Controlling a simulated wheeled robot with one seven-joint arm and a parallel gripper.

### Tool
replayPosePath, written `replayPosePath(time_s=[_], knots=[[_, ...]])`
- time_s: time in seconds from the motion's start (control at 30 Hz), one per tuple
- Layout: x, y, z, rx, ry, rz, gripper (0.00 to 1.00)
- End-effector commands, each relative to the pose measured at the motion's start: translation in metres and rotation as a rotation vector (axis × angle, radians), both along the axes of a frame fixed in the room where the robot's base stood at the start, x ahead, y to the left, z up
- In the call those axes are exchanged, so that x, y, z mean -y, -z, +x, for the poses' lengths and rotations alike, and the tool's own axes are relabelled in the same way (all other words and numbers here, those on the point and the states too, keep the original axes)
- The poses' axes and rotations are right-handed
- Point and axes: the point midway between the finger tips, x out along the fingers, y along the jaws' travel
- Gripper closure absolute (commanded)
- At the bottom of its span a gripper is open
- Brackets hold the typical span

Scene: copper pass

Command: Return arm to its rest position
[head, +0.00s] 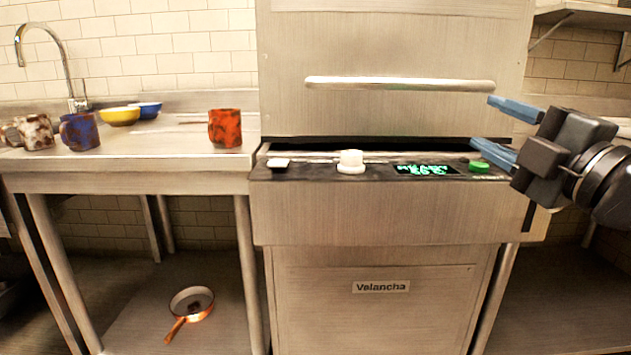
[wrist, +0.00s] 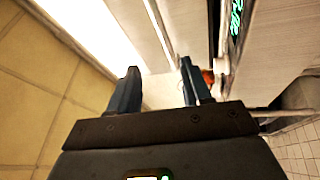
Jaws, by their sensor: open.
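My gripper (head: 492,125) is at the right in the head view, in front of the right side of the steel dishwasher (head: 390,215). Its two blue fingers point left and stand apart, with nothing between them. In the wrist view the open fingers (wrist: 158,90) point up the picture, beside the machine's steel front. My arm comes in from the right edge of the head view.
The dishwasher has a long handle (head: 400,84), a white knob (head: 351,161) and a green button (head: 479,166). Mugs, including a red one (head: 225,128), and bowls stand on the left counter (head: 150,165). A copper pan (head: 191,303) lies on the shelf below.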

Motion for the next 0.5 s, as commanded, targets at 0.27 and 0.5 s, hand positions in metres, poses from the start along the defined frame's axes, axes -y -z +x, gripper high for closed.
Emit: replayPosePath(time_s=[0.27, 0.5], knots=[[-0.004, 0.04, -0.01, -0.056, 0.011, 0.212, 0.52], [-0.011, 0.108, -0.036, -0.148, 0.047, 0.517, 0.52]])
